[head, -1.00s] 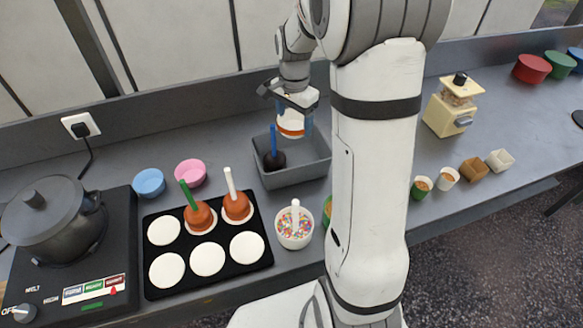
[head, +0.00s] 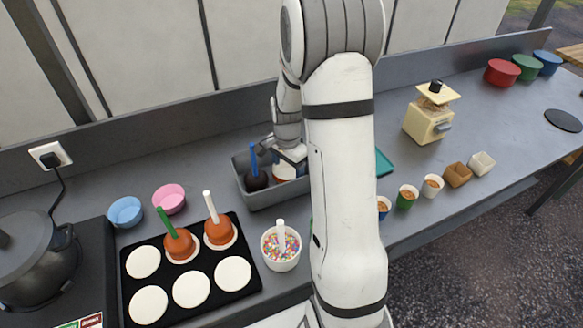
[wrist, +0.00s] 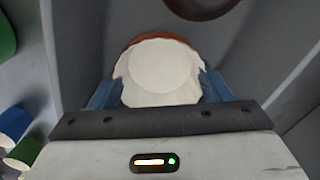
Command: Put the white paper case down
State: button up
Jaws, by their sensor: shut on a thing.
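The white paper case (wrist: 160,78) is between the blue fingertips of my gripper (wrist: 155,92), which is shut on it. An orange-brown edge shows just beyond the case in the wrist view; what it belongs to is partly hidden. In the head view, the case (head: 284,172) and my gripper (head: 290,155) are low inside the grey bin (head: 278,197), at its right part. Whether the case touches the bin floor cannot be told. A dark coated apple (head: 256,181) with a blue stick is in the bin, left of the case.
A black tray (head: 213,263) with white discs and two orange-brown apples on sticks lies front left. A cup of sprinkles (head: 281,250) stands in front of the bin. Pink (head: 169,198) and blue (head: 125,211) bowls stand left. Several small cups stand right of my arm.

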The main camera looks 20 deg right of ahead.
aim_at(288, 176)
jog(key=shift+f, duration=0.25)
jog(key=shift+f, duration=0.15)
jog(key=o, duration=0.9)
jog(key=shift+o, duration=0.2)
notch_tip(288, 176, up, 12)
jog(key=s+a+r+n+t, duration=0.1)
jog(key=s+a+r+n, duration=0.1)
jog(key=s, duration=0.5)
jog(key=s+a+r+n+t, duration=0.1)
jog(key=s+a+r+n, duration=0.1)
jog(key=s+a+n, duration=0.2)
jog(key=s+a+r+n+t, duration=0.1)
jog(key=s+a+r+n, duration=0.2)
jog(key=s+n, duration=0.4)
jog(key=s, duration=0.2)
jog(key=shift+s+n+b, duration=0.3)
jog(key=shift+s+b, duration=0.05)
